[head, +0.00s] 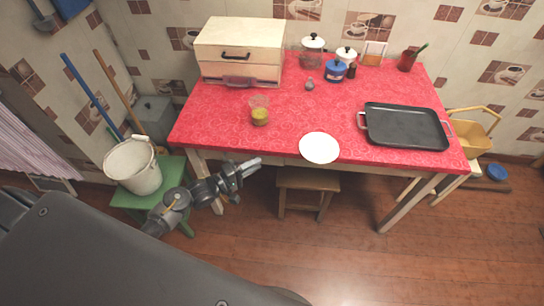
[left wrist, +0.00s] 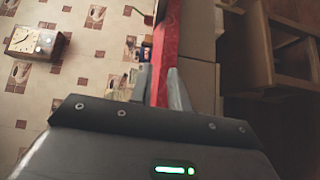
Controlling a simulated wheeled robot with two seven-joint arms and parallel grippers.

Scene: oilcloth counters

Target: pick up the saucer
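I cannot make out the saucer in that view. My right gripper is not in view.
A glass with greenish contents (head: 260,110) stands left of the saucer, and a black tray (head: 404,126) lies to its right. A bread box (head: 240,50) and several jars are at the back. A stool (head: 306,182) stands under the front edge. A bucket (head: 133,166) is at left.

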